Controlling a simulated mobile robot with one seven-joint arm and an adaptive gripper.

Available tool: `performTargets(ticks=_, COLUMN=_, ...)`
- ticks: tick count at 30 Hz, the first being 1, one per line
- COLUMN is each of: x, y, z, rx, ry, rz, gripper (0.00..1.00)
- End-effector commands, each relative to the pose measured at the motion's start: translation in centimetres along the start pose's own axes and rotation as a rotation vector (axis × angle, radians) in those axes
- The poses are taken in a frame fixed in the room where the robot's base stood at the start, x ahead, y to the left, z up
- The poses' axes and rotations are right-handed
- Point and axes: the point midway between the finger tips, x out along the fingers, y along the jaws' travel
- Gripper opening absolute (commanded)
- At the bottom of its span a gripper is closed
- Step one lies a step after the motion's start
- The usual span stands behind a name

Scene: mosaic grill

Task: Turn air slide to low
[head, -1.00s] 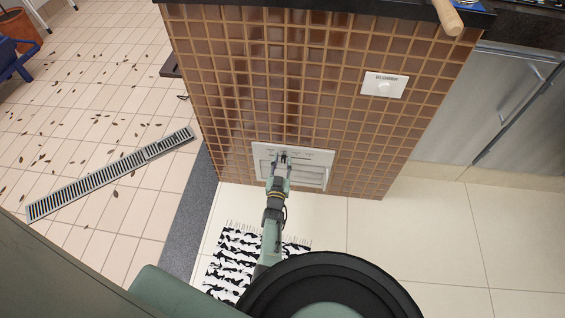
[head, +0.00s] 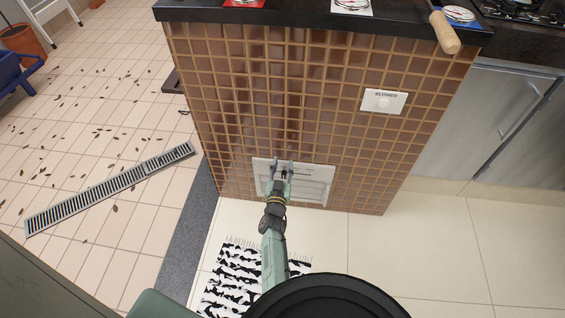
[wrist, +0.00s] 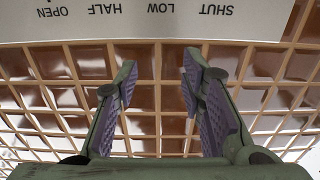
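The white air slide panel (head: 318,172) is set low in the tiled front of the grill block. In the wrist view the panel (wrist: 230,22) is upside down and shows the words OPEN, HALF, LOW and SHUT from left to right. My gripper (head: 283,164) is at the upper left part of the panel in the head view. In the wrist view my gripper (wrist: 158,75) is open, with empty space between its purple pads and the tiles behind. The slide's handle cannot be made out clearly; my fingers cover part of the panel.
A white BLOWER plate with a round knob (head: 383,101) is on the tiles to the upper right. A dark counter (head: 300,16) tops the block, with a wooden handle (head: 446,34) jutting over its edge. A black-and-white rug (head: 232,275) lies below my arm.

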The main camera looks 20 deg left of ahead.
Motion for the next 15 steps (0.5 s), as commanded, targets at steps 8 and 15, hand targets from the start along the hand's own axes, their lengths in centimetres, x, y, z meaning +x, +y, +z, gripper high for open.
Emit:
performTargets(ticks=8, x=0.0, y=-0.1, z=-2.2, rx=0.000, ry=0.000, rz=-0.001, gripper=0.37)
performTargets(ticks=15, x=0.0, y=0.0, z=-2.6, rx=0.000, ry=-0.001, rz=-0.001, gripper=0.37)
